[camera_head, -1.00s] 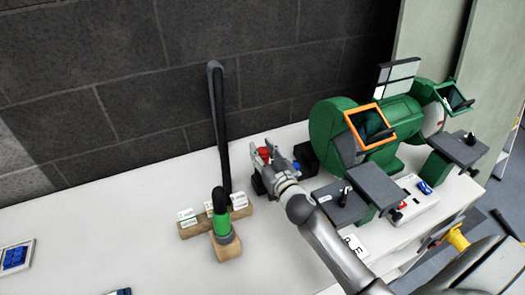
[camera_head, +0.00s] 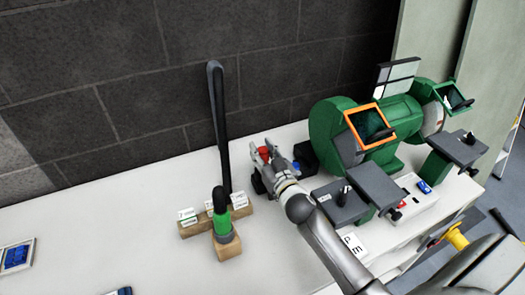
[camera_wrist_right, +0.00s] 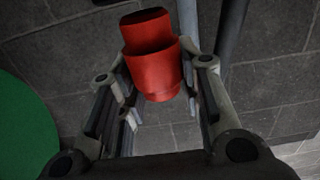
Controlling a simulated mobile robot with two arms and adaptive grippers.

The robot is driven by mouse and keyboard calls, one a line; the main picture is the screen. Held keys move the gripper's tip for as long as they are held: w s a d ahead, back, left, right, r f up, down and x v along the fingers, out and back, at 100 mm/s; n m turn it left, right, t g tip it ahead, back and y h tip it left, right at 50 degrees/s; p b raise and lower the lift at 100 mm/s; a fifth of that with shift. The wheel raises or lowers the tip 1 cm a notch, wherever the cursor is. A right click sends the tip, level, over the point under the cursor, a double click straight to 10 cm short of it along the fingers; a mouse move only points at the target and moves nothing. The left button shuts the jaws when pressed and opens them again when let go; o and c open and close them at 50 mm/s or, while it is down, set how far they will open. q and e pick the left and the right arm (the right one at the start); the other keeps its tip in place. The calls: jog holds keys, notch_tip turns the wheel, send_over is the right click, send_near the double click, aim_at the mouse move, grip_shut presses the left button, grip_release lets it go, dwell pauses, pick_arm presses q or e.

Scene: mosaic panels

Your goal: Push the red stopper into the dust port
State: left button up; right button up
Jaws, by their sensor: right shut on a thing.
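The red stopper (camera_head: 264,153) is between the fingers of my right gripper (camera_head: 263,158). In the right wrist view the stopper (camera_wrist_right: 152,55) is a stepped red cylinder, narrower at its top, with the fingers shut on its sides and clear room around it. The green bench grinder (camera_head: 338,135) stands to the right of the gripper, and the gripper holds the stopper above the white table beside it. I cannot pick out the dust port opening in either view. My left gripper is not in view.
A black box (camera_head: 306,158) and a small blue part (camera_head: 296,166) lie close to the right gripper. The front-left table (camera_head: 130,245) is largely clear.

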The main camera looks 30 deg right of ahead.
jog(key=shift+f+b, duration=1.15)
jog(key=shift+f, duration=0.35)
jog(key=o, duration=1)
